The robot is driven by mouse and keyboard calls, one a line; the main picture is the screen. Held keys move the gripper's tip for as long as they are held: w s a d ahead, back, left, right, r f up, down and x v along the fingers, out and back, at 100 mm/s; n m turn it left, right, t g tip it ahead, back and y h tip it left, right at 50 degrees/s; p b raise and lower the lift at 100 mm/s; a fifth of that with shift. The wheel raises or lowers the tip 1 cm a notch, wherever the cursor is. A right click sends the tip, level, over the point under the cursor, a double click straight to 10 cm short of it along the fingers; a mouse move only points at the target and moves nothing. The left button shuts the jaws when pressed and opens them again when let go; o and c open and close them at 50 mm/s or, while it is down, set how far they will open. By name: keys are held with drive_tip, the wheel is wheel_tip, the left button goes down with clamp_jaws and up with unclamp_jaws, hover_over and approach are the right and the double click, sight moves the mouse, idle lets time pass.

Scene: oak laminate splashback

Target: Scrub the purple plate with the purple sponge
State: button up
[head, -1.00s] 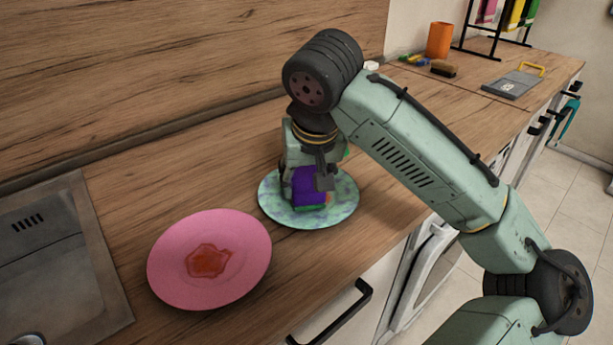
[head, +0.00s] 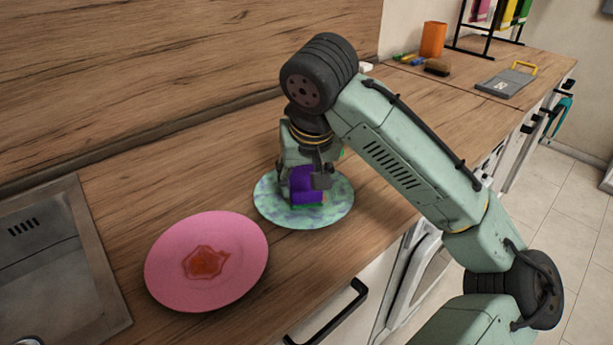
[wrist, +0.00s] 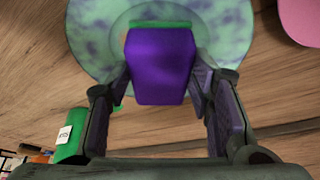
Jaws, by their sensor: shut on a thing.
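The purple sponge (head: 307,184) has a green underside and also shows in the wrist view (wrist: 161,65). My gripper (head: 305,182) is shut on it, with a finger at each side in the wrist view (wrist: 162,85). The sponge is low over a round plate mottled green and purple (head: 335,212) and seems to touch it. The plate's rim also shows in the wrist view (wrist: 235,30). A pink plate (head: 165,270) with a red-orange stain (head: 205,262) lies to the left.
A metal sink (head: 60,265) is at the left. A green labelled object (wrist: 72,138) stands near my gripper, mostly hidden in the head view. An orange cup (head: 433,40), a brush (head: 437,67) and a grey board (head: 505,83) lie far right. The wooden splashback (head: 180,60) rises behind.

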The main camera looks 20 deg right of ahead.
drive_tip(key=shift+s+a+r, duration=0.1)
drive_tip(key=shift+s, duration=0.55)
drive_tip(key=shift+w, duration=0.65)
drive_tip(key=shift+s+p, duration=0.55)
drive_tip(key=shift+s, duration=0.1)
drive_tip(key=shift+w, duration=0.65)
drive_tip(key=shift+s+p, duration=0.55)
drive_tip(key=shift+s, duration=0.1)
drive_tip(key=shift+w, duration=0.35)
